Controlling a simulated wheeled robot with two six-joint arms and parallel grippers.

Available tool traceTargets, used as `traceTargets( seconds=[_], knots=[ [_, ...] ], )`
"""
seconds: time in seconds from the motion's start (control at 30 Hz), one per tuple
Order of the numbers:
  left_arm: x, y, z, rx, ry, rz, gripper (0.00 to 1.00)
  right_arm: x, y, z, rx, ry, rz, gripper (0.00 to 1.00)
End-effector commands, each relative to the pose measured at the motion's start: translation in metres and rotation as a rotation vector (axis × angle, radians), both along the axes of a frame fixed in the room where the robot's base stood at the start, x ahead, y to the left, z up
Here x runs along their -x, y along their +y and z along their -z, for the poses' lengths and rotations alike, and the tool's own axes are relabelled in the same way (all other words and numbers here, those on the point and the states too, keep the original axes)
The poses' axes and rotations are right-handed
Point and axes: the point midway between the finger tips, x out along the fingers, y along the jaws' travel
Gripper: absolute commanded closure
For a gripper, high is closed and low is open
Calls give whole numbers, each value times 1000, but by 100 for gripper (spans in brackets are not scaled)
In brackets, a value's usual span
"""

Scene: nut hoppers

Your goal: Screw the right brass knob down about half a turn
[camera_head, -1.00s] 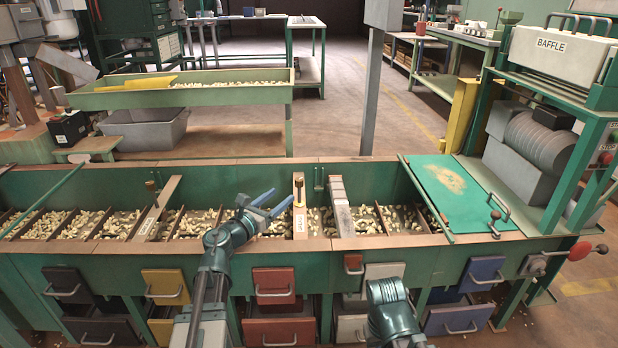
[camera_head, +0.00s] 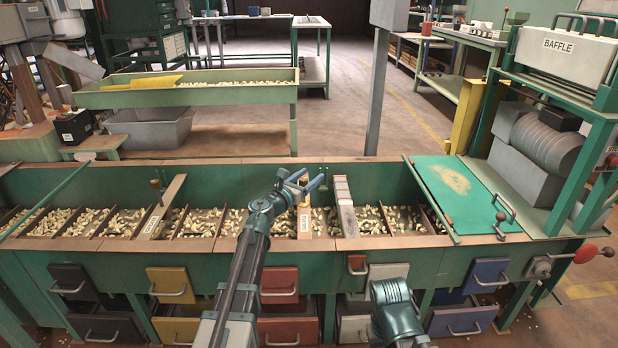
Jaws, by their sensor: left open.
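The right brass knob (camera_head: 304,187) stands on a wooden divider (camera_head: 304,222) with a label, in the green hopper trough. My left gripper (camera_head: 314,177) is open, its blue fingers spread at the height of the knob's top. The fingers partly cover the knob, and I cannot tell whether they touch it.
The trough (camera_head: 375,175) holds nuts between several dividers. A grey block strip (camera_head: 344,207) stands just right of the knob's divider. A green lid (camera_head: 465,195) with a handle covers the right end. Coloured drawers (camera_head: 279,284) line the front.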

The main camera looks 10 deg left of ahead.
Motion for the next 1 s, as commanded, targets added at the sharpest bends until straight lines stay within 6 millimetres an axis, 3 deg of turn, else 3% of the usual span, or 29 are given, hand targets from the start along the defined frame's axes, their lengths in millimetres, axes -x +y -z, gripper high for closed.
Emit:
traceTargets(
  seconds=[0.23, 0.5, 0.6, 1.0],
  knots=[
    [0, 0, 0, 0, 0, 0, 38, 0, 0, 0, 0, 0, 0, 100],
    [0, 0, 0, 0, 0, 0, 87, 0, 0, 0, 0, 0, 0, 100],
    [0, 0, 0, 0, 0, 0, 100, 0, 0, 0, 0, 0, 0, 100],
    [-1, 0, 0, 0, 0, 54, 100, 0, 0, 0, 0, 0, 0, 100]
  ],
)
